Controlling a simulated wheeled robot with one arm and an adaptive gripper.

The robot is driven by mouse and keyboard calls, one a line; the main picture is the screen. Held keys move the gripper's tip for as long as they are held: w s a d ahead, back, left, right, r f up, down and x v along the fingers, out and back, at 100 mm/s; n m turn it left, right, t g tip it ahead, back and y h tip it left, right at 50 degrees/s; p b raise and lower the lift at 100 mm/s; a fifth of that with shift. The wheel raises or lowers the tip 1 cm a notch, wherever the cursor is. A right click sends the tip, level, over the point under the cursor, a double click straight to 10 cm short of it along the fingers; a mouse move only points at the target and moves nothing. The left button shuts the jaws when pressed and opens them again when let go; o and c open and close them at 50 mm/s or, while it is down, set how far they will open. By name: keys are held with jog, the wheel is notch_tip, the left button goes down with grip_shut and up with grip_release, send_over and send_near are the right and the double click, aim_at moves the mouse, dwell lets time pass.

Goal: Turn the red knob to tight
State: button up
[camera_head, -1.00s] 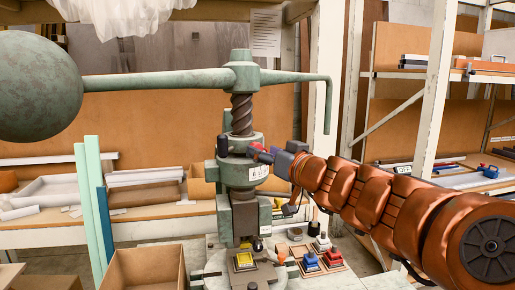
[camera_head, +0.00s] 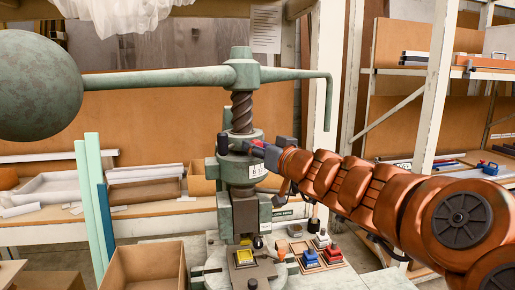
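The green fly press has a screw, a long top arm and a collar (camera_head: 240,142) with a white label on the ram below it. The red knob (camera_head: 257,144) is small and sits at the right side of the collar, partly covered by my gripper. My gripper (camera_head: 266,151) reaches in from the right, with its dark fingers at the knob. The fingers are too small and overlapped to tell whether they are closed on it. The knob's angle cannot be read.
A large ball weight (camera_head: 38,87) and the press arm (camera_head: 160,79) extend overhead. An open cardboard box (camera_head: 145,268) stands at front left. Red, blue and white tool blocks (camera_head: 309,258) lie right of the press base. A white post (camera_head: 435,90) rises behind my arm.

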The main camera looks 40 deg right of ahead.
grip_shut()
jog(key=shift+f+b, duration=0.1)
jog(key=shift+b, duration=0.25)
jog(key=m+b, duration=0.2)
jog(key=shift+a+f+m+b, duration=0.1)
jog(key=shift+f+m+b, duration=0.05)
jog(key=shift+m+b, duration=0.2)
jog(key=m+b, duration=0.2)
jog(key=m, duration=0.1)
jog(key=shift+t, duration=0.3)
jog(key=m, duration=0.3)
jog(key=m+h+b, duration=0.1)
jog(key=m, duration=0.2)
jog(key=shift+a+r, duration=0.1)
jog(key=shift+r, duration=0.1)
jog(key=m+h, duration=0.1)
jog(key=m, duration=0.6)
jog(key=shift+r+m, duration=0.1)
jog(key=shift+m, duration=0.15)
